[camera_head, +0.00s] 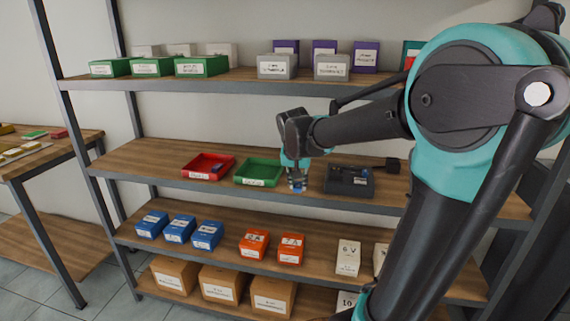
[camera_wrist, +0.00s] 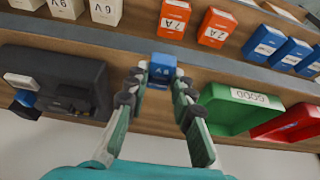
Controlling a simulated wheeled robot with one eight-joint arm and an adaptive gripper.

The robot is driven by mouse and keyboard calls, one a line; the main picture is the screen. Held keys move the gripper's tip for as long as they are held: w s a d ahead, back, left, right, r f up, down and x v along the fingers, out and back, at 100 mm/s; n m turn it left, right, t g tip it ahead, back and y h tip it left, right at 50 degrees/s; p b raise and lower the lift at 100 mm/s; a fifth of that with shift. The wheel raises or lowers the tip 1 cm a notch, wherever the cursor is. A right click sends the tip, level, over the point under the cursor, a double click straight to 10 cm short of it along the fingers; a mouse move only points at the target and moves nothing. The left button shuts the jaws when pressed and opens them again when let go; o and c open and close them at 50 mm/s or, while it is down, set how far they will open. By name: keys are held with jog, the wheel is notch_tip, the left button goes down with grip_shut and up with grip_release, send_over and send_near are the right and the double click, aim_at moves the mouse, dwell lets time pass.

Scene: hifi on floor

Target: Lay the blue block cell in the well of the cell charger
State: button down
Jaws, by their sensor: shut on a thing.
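The dark cell charger (camera_head: 347,181) stands on the middle shelf, to the right of my gripper in the head view. In the wrist view the charger (camera_wrist: 62,72) is at the left, apart from the held cell. Its well is hard to make out.
The upper shelf (camera_head: 240,80) overhangs; boxes fill the lower shelves.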

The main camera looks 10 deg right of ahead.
jog(key=w+d, duration=0.1)
jog(key=w, duration=0.4)
jog(key=w+d, duration=0.2)
jog(key=w, duration=0.4)
jog(key=w+d, duration=0.2)
jog(key=w, duration=0.4)
jog(key=shift+w+d, duration=0.25)
jog(key=shift+f, duration=1.7)
jog(key=c, duration=1.3)
grip_release()
jog(key=shift+f, duration=0.1)
